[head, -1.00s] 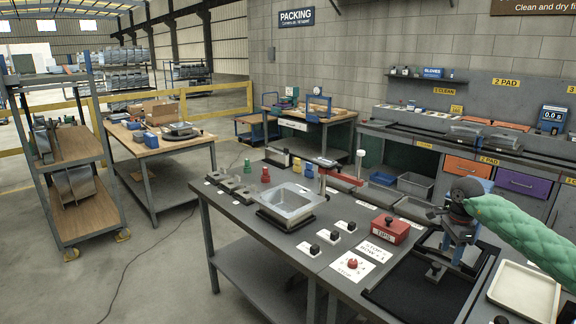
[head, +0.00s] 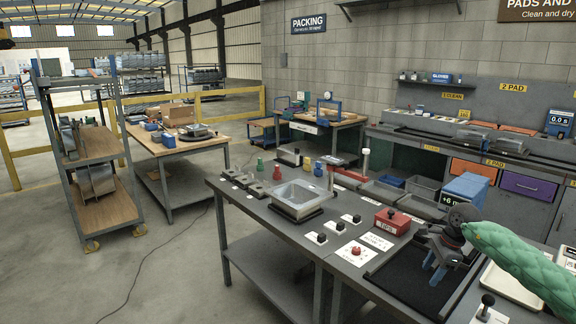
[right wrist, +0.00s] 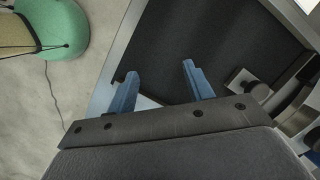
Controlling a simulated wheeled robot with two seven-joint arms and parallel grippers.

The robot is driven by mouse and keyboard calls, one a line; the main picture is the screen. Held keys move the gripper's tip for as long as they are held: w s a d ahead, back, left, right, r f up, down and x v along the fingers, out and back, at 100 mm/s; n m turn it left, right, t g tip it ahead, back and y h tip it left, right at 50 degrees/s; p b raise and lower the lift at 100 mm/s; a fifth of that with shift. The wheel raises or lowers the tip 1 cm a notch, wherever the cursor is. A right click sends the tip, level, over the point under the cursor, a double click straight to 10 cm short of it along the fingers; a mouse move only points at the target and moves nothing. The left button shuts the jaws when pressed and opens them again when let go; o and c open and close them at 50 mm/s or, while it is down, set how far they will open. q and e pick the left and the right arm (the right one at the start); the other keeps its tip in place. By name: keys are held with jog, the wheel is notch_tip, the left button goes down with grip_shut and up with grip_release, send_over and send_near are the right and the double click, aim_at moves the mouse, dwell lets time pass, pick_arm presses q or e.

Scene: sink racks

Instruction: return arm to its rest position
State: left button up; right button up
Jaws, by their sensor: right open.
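My right arm, in a green padded sleeve, comes in from the right in the head view. Its gripper (head: 438,270), with blue fingers, hangs over the black tray (head: 385,272) near the right end of the dark workbench. In the right wrist view the two blue fingers (right wrist: 161,80) stand apart with nothing between them. The dark tray floor (right wrist: 215,40) and its pale rim lie beyond the fingertips. My left arm and gripper do not show.
The bench holds a red box (head: 392,221), a metal basin (head: 300,196), several black-knobbed blocks and a red button (head: 356,251). A pale tray (head: 517,285) lies right of the gripper. Open floor lies left of the bench.

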jog(key=s+a+f+m+t+y, duration=0.1)
jog(key=a+f+m+t+y, duration=0.4)
jog(key=a, duration=0.4)
jog(key=s+a+f+m+t+y, duration=0.1)
jog(key=a+f+m+t+y, duration=0.15)
jog(key=a+m, duration=0.55)
jog(key=s+a+f+m+t+y, duration=0.1)
jog(key=a+f+m+t+y, duration=0.25)
jog(key=a, duration=0.75)
jog(key=s+d+f+m+h, duration=0.3)
jog(key=s+f+m+h, duration=0.45)
jog(key=f+m, duration=0.5)
jog(key=s+d+f+m+h, duration=0.3)
jog(key=s+f+m+h, duration=0.4)
jog(key=f+m, duration=0.55)
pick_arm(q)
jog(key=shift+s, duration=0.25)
pick_arm(e)
jog(key=s+a+f+m+g, duration=0.1)
jog(key=s+f+m+g, duration=0.2)
jog(key=s, duration=0.7)
jog(key=s+a+f+m+g+y, duration=0.1)
jog(key=s+a+f+m+g, duration=0.1)
jog(key=s+f, duration=0.4)
jog(key=s+a+f+m+g, duration=0.2)
jog(key=s+f+m+g, duration=0.2)
jog(key=s, duration=1)
jog(key=shift+s+f+g, duration=0.35)
jog(key=shift+f+g, duration=0.2)
jog(key=shift+g, duration=0.05)
